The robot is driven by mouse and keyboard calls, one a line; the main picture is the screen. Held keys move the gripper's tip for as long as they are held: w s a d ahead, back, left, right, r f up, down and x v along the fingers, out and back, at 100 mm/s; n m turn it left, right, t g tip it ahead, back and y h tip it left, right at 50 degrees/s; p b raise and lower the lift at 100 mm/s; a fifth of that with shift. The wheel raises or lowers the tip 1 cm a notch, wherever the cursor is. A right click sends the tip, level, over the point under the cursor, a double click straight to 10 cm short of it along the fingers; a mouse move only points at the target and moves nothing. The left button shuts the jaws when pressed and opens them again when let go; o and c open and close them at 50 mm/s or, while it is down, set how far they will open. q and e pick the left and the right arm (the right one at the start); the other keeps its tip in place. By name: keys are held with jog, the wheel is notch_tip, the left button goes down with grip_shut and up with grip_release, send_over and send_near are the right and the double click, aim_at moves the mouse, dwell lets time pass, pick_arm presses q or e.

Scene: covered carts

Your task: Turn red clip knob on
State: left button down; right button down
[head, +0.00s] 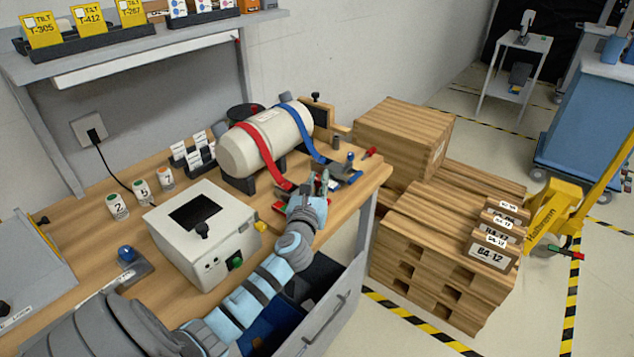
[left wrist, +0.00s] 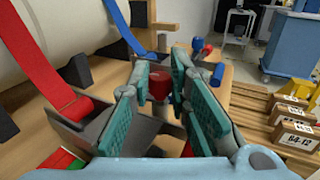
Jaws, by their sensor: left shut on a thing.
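The red clip knob (left wrist: 160,83) sits between the teal finger pads of my left gripper (left wrist: 162,92) in the left wrist view. The gripper is shut on it. In the head view, my left gripper (head: 320,184) is at the right end of the workbench, beside the foot of the red strap (head: 266,152), and hides the red knob. The red strap also shows in the left wrist view (left wrist: 45,55). A blue clip knob (head: 349,158) stands just beyond, near the foot of the blue strap (head: 300,135). My right gripper is not in view.
Both straps cross a cream cylinder (head: 250,147) on dark cradles. A white box (head: 205,228) with a green button stands on the bench, left of my arm. An open drawer (head: 335,310) lies below the bench edge. Wooden crates (head: 400,135) and pallets stand to the right.

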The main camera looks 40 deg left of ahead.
pick_arm(q)
jog(key=n+g+y, duration=0.2)
jog(key=y, duration=0.1)
jog(key=n+g+y, duration=0.1)
jog(key=shift+w+d+f+b, duration=0.15)
jog(key=shift+d+b, duration=0.1)
jog(key=shift+b, duration=0.15)
jog(key=n+g+y+b, duration=0.2)
jog(key=n+g+y, duration=0.1)
jog(key=shift+w+d, duration=0.1)
jog(key=n+g+y+b, duration=0.1)
jog(key=n+g+b, duration=0.1)
jog(key=g+b, duration=0.1)
jog(key=n+g+y+b, duration=0.1)
jog(key=n+g+b, duration=0.1)
jog(key=b, duration=0.3)
jog(key=n+g+b, duration=0.2)
jog(key=g+b, duration=0.2)
jog(key=shift+w+f+y, duration=0.25)
jog(key=shift+w+y, duration=0.05)
jog(key=shift+y, duration=0.1)
jog(key=b, duration=0.1)
jog(key=n+g+b, duration=0.1)
jog(key=b, duration=0.1)
jog(key=shift+r+g, duration=0.2)
jog(key=shift+g, duration=0.1)
jog(key=shift+b, duration=0.3)
jog(key=shift+r+g, duration=0.1)
jog(key=shift+g, duration=0.2)
